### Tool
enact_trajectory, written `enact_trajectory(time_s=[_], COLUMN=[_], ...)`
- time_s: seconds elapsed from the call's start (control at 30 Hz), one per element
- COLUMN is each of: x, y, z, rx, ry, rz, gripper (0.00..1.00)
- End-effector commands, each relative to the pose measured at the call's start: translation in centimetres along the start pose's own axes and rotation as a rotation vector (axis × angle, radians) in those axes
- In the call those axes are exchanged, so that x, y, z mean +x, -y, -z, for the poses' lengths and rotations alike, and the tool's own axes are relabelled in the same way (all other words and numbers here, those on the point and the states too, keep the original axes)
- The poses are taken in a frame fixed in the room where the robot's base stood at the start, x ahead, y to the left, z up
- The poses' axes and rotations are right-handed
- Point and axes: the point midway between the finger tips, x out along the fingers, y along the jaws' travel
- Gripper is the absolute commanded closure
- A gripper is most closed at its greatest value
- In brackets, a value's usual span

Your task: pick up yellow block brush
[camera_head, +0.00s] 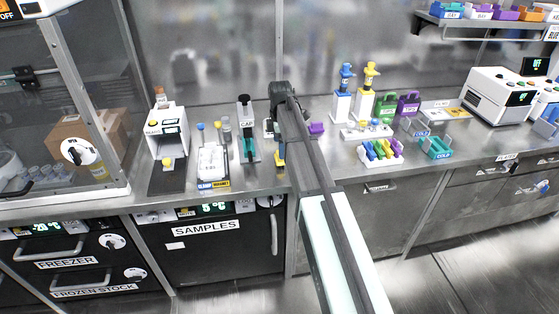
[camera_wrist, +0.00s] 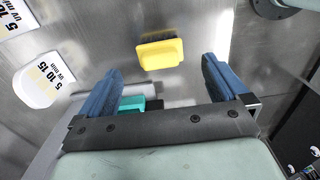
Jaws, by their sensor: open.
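The yellow block brush (camera_wrist: 160,54) shows in the wrist view as a yellow block with rounded edges, just beyond and between my fingertips. My gripper (camera_wrist: 161,74) is open, with one blue finger on each side and nothing held. In the head view, a small yellow patch (camera_head: 280,154) shows on the bench beside my arm, probably the same brush; my arm partly hides it. My fingertips are hard to make out there.
A teal piece (camera_wrist: 136,103) lies near my left finger in the wrist view. In the head view, a teal-based stand (camera_head: 248,148) is left of my arm and a purple block (camera_head: 316,129) right of it. A rack of coloured tubes (camera_head: 380,150) stands farther right.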

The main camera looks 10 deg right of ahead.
Motion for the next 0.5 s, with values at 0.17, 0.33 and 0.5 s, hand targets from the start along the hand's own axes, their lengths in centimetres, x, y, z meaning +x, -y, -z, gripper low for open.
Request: enact_trajectory(time_s=[0.17, 0.33, 0.5], x=[1.6, 3.8, 5.0], y=[0.0, 0.0, 0.0], z=[0.1, 0.2, 0.2], rx=[0.000, 0.000, 0.000], ry=[0.000, 0.000, 0.000], rz=[0.001, 0.001, 0.000], gripper=[0.00, 0.00, 0.00])
